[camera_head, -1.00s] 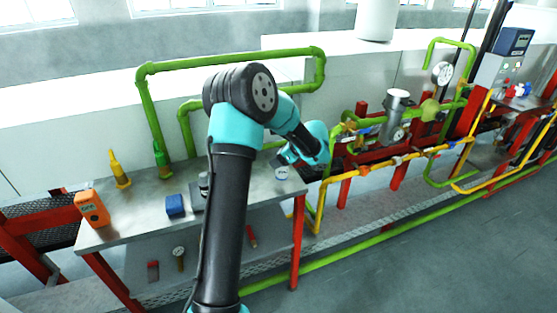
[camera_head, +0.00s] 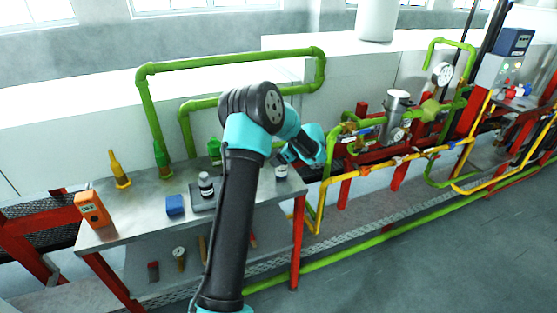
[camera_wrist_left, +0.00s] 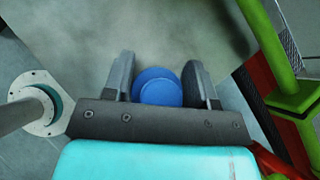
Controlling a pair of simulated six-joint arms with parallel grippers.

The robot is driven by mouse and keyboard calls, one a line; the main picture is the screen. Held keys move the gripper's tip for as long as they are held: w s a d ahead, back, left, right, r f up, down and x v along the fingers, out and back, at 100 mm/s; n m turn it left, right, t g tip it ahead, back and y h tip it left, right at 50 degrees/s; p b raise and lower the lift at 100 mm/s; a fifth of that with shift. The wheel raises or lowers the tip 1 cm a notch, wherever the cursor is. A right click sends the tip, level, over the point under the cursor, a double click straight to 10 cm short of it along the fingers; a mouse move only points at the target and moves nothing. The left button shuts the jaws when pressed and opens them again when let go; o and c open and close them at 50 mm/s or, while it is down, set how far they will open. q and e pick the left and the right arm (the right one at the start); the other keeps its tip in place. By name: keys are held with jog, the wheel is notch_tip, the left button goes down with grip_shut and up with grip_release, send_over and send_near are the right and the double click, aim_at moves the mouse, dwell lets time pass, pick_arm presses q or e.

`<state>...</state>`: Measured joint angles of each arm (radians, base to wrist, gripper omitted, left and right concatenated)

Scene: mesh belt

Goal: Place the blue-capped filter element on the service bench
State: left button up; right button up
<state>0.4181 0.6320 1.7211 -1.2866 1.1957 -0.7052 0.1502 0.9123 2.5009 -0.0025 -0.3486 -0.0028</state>
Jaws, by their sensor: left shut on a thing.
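My left gripper (camera_head: 286,158) is above the right end of the service bench (camera_head: 140,220). In the left wrist view its two fingers (camera_wrist_left: 160,88) are shut on the blue-capped filter element (camera_wrist_left: 158,92), of which round blue parts show between them. A small pale cylinder (camera_head: 281,172) shows right under the gripper in the head view. I cannot tell if it is the held element's body or a separate thing, nor if the element touches the bench top. My right gripper is in neither view.
Green pipes (camera_head: 230,58) rise behind. Yellow pipes (camera_head: 322,208) and valves lie right of the bench.

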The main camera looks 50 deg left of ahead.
pick_arm(q)
jog(key=shift+f, duration=0.3)
jog(key=o, duration=1)
jog(key=shift+r, duration=0.2)
jog(key=v, duration=1.2)
